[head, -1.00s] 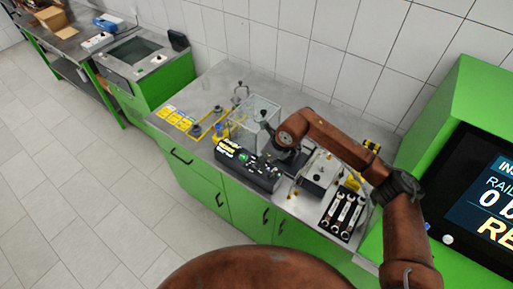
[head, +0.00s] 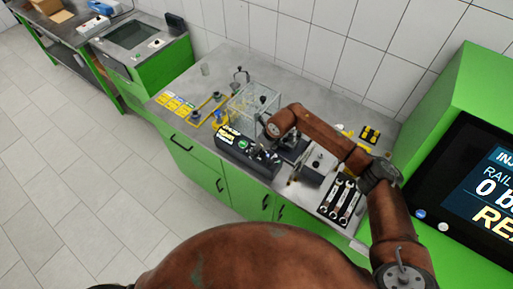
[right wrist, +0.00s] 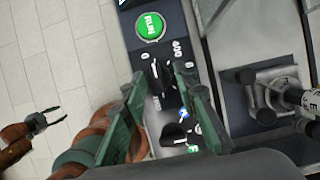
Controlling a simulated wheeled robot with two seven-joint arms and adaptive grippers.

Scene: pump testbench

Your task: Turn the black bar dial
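In the right wrist view a black bar-shaped dial (right wrist: 155,73) sits on the dark control panel, with 0 and 400 marked around it. My right gripper (right wrist: 162,82) is open, with one green finger on each side of this dial. I cannot tell whether the fingers touch it. A second black knob (right wrist: 175,134) lies lower on the panel. In the head view the arm and gripper partly hide the panel (head: 232,153). My left gripper (right wrist: 58,115) shows only in the right wrist view, open and empty over the floor.
A green RUN button (right wrist: 151,26) is beside the dial. A clear box (head: 252,102) stands behind the panel. Wrenches (head: 341,203) lie in a black tray to the right. A large screen (head: 480,190) stands at far right. The floor on the left is clear.

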